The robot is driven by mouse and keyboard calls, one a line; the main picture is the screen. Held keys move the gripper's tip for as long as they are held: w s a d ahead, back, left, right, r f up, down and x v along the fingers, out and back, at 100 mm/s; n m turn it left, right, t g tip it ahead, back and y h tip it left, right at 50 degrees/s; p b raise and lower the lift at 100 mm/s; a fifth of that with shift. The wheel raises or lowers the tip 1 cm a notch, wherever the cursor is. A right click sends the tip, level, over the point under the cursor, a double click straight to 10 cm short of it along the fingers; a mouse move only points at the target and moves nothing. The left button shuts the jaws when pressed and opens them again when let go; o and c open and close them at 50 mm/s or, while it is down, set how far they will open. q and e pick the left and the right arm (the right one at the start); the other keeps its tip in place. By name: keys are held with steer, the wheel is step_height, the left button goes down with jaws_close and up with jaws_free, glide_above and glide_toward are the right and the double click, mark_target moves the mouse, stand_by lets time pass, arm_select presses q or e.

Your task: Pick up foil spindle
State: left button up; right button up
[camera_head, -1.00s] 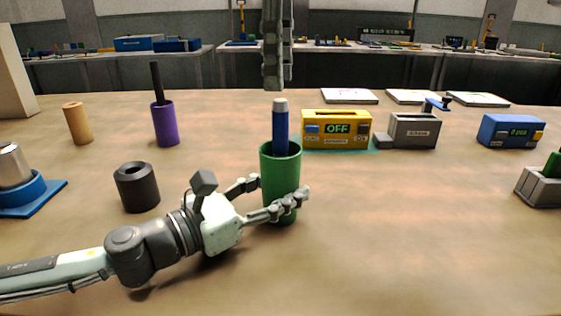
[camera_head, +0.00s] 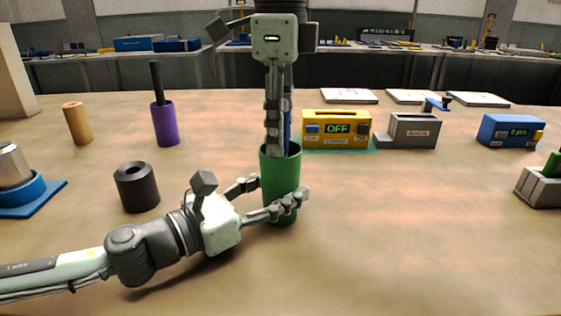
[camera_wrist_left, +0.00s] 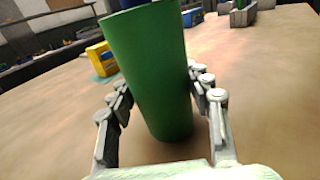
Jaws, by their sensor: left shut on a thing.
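A green cup (camera_head: 279,172) stands upright on the table, and it fills the middle of the left wrist view (camera_wrist_left: 150,70). My left gripper (camera_head: 290,205) is shut on the cup, with one finger on each side. A blue rod (camera_head: 288,130), apparently the spindle, stands in the cup; its lower part is hidden inside. My right gripper (camera_head: 275,145) points straight down at the cup's mouth, its fingers overlapping the rod and hiding most of it. Its fingers show edge-on, so I cannot tell whether they grip the rod.
A black hollow cylinder (camera_head: 137,187) stands left of the cup. A purple cup (camera_head: 166,124) with a dark rod and a tan cylinder (camera_head: 77,123) stand behind it. A yellow box (camera_head: 337,130) reading OFF and a grey box (camera_head: 413,131) stand behind right. The front right table is clear.

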jaws_close()
steer(key=shift+r, duration=0.1)
stand_by(0.3)
step_height(320, 180, up, 18)
stand_by(0.4)
arm_select(q)
steer(key=o, duration=1.3)
